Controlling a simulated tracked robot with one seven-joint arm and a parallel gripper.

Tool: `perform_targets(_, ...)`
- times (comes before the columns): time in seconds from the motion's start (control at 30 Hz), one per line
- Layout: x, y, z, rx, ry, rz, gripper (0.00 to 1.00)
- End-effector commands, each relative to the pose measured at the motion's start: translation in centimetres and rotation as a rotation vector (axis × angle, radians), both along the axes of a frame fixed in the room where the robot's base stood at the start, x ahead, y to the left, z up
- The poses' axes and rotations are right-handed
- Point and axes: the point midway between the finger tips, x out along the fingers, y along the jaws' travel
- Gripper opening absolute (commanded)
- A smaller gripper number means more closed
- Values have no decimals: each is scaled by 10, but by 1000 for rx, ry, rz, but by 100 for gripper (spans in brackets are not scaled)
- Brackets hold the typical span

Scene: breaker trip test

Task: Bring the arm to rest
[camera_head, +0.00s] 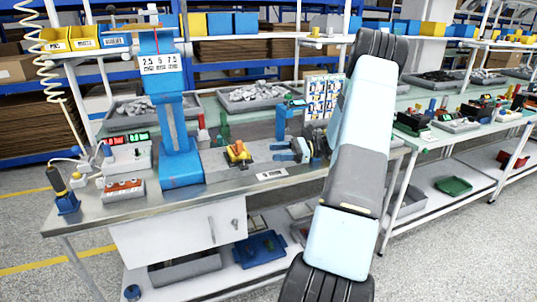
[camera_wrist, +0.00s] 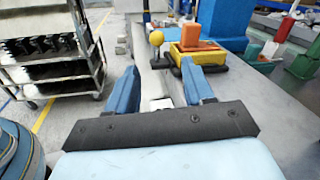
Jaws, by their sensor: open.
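My arm (camera_head: 360,150) reaches across the right part of the workbench. My gripper (camera_head: 277,151) is above the bench top, its blue fingers pointing left. In the wrist view my gripper (camera_wrist: 160,75) has its two fingers wide apart with nothing held between them. A yellow fixture with an orange block (camera_head: 238,153) sits on the bench just left of the fingertips, apart from them in the head view. In the wrist view the orange block (camera_wrist: 200,45) is beyond the right finger, and a yellow ball knob (camera_wrist: 157,38) stands beyond the gap.
A blue test press (camera_head: 178,110) stands on the workbench (camera_head: 205,210) left of the fixture. Button boxes (camera_head: 124,187) are at the left end. Grey bins (camera_head: 250,97) line the back. In the wrist view a shelf trolley (camera_wrist: 50,55) stands on the floor at left.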

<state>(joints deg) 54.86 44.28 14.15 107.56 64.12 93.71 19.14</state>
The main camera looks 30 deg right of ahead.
Motion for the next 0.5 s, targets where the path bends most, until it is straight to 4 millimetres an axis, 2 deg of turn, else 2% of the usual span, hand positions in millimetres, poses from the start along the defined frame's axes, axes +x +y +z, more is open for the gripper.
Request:
perform_targets(0.13, -2, -6, 0, 1, 0, 0, 52)
perform_targets(0.5, -2, -6, 0, 0, 1, 0, 52)
